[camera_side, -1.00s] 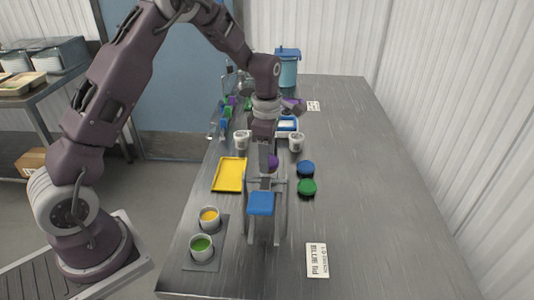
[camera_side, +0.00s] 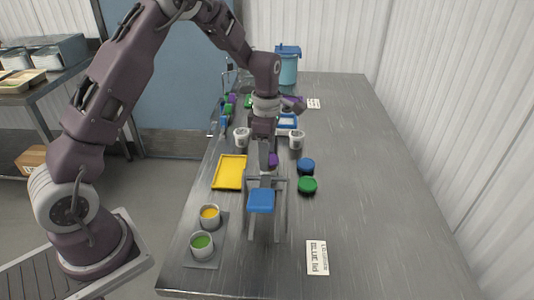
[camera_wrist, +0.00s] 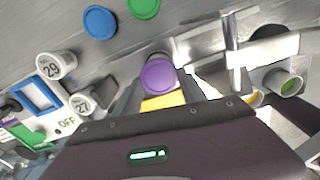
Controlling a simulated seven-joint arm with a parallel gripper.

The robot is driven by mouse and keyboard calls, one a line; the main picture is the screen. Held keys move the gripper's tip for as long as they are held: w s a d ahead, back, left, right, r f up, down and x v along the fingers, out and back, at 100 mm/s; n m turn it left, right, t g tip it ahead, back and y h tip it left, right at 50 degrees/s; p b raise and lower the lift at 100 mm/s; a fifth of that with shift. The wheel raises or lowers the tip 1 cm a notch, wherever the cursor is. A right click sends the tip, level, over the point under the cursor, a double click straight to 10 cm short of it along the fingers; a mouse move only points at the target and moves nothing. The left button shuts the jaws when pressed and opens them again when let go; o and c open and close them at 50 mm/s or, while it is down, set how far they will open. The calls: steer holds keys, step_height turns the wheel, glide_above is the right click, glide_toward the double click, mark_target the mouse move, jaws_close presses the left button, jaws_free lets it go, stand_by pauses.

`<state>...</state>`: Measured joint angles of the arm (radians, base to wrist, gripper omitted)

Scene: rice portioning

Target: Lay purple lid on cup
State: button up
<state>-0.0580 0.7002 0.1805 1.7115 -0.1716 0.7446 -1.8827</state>
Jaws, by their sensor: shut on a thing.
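The purple lid (camera_wrist: 158,75) is a round disc between my fingers in the wrist view. It also shows in the side view (camera_side: 272,160). My gripper (camera_side: 268,172) is shut on it, pointing down over the middle of the table. A grey rim shows just behind the lid in the wrist view, but I cannot tell what it belongs to. A cup with orange contents (camera_side: 210,213) and a cup with green contents (camera_side: 202,243) stand open at the front left. White cups marked 29 (camera_wrist: 56,66) and 27 (camera_wrist: 82,103) stand farther back.
A blue lid (camera_side: 306,166) and a green lid (camera_side: 307,185) lie right of my gripper. A yellow tray (camera_side: 229,172) lies to its left. A metal stand with a blue pad (camera_side: 261,201) is close in front. A label card (camera_side: 317,258) lies at the front; the right side is clear.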

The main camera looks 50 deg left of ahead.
steer(key=shift+f, duration=0.6)
stand_by(0.7)
stand_by(0.3)
steer(key=o, duration=1.7)
steer(key=shift+r, duration=0.1)
steer(key=shift+r, duration=3.45)
